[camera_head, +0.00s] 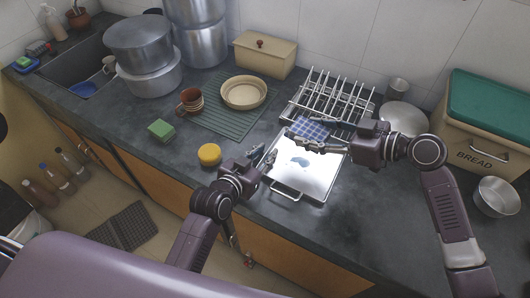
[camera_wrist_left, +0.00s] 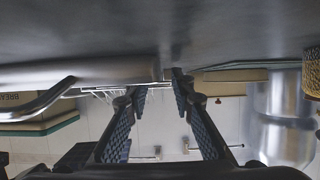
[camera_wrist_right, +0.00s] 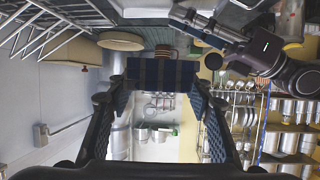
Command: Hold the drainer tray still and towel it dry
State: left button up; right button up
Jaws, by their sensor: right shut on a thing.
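The shiny steel drainer tray (camera_head: 318,180) lies flat on the counter in front of the dish rack, with a wire handle on its near side and a bluish wet patch (camera_head: 300,161) on it. My left gripper (camera_head: 266,157) is open at the tray's left edge. In the left wrist view its fingers (camera_wrist_left: 157,84) stand apart near the tray's edge (camera_wrist_left: 100,72); contact is unclear. My right gripper (camera_head: 291,140) is shut on the blue checked towel (camera_head: 312,126) over the tray's far part. The towel shows dark between the fingers in the right wrist view (camera_wrist_right: 160,75).
The wire dish rack (camera_head: 330,98) stands behind the tray. The bread bin (camera_head: 485,125) and steel bowl (camera_head: 497,196) are right.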

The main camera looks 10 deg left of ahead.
pick_arm(q)
jog(key=shift+c, duration=0.5)
grip_shut()
